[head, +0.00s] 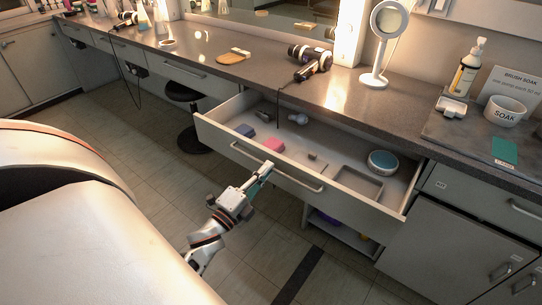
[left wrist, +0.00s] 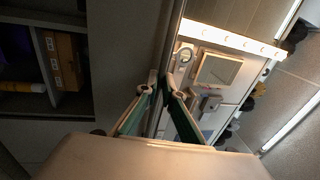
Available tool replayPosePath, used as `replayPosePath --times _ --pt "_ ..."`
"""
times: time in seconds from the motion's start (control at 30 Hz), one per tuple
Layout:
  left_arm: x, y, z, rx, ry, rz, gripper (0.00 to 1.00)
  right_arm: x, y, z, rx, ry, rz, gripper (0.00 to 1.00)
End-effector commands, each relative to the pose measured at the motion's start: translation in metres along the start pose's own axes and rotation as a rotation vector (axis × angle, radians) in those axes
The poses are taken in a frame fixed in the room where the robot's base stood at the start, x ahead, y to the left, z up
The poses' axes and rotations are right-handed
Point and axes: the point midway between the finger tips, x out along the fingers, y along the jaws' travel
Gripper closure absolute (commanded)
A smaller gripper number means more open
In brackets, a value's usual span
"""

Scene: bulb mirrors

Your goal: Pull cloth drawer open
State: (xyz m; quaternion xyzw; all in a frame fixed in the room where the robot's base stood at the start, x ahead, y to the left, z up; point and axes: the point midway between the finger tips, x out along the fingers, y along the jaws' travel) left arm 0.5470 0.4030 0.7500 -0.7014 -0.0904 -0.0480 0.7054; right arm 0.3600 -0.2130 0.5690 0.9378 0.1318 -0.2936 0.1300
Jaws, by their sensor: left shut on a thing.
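The cloth drawer (head: 225,137) is a wide, pale grey drawer under the counter, pulled far out. Its long bar handle (head: 300,184) runs along the front. My left gripper (head: 266,170) is at the left part of this handle, shut on it. In the left wrist view the two fingers (left wrist: 160,85) close on the bar, with green pads showing. My right gripper is not in view.
The grey counter (head: 230,75) above holds a hair dryer (head: 306,70), a round mirror (head: 388,20), a soap bottle (head: 468,68) and a white SOAK bowl (head: 503,112). A black stool (head: 190,130) stands left of the drawer. The tiled floor (head: 140,150) in front is clear.

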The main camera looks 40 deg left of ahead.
Motion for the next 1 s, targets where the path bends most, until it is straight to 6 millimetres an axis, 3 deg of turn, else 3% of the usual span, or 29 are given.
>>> replayPosePath --times 0.37,0.47,0.83,1.0 --pt "-0.002 -0.001 0.001 0.001 -0.002 0.000 1.00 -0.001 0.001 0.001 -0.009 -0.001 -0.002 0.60" --pt "-0.002 -0.001 0.001 0.001 -0.001 0.000 0.76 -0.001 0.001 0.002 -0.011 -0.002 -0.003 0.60" --pt "-0.002 -0.002 0.000 0.001 0.000 -0.001 0.76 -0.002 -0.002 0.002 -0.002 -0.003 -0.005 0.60" --pt "0.002 -0.020 0.000 0.004 0.003 -0.002 0.76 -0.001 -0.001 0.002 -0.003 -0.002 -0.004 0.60"
